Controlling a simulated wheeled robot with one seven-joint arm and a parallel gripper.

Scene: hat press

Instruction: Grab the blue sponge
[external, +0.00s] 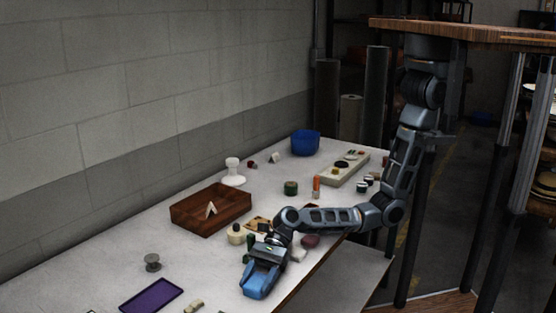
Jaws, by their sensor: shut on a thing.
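My arm reaches down from the upper right over the white table. My gripper (261,282) is at the table's front edge, low over the surface, pointing toward the camera. It is shut on a blue block-like thing, which I take for the blue sponge (259,290). Fingers and sponge are similar in blue and small here, so their outlines are hard to separate. The wrist hides part of the sponge. I cannot tell whether the sponge touches the table.
A brown wooden tray (188,217), a purple tray (140,302) and a grey spool (152,262) lie to the left. A cream jar (236,234) and small items crowd the wrist. A blue bowl (305,143) stands at the back. Clear table lies left of my gripper.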

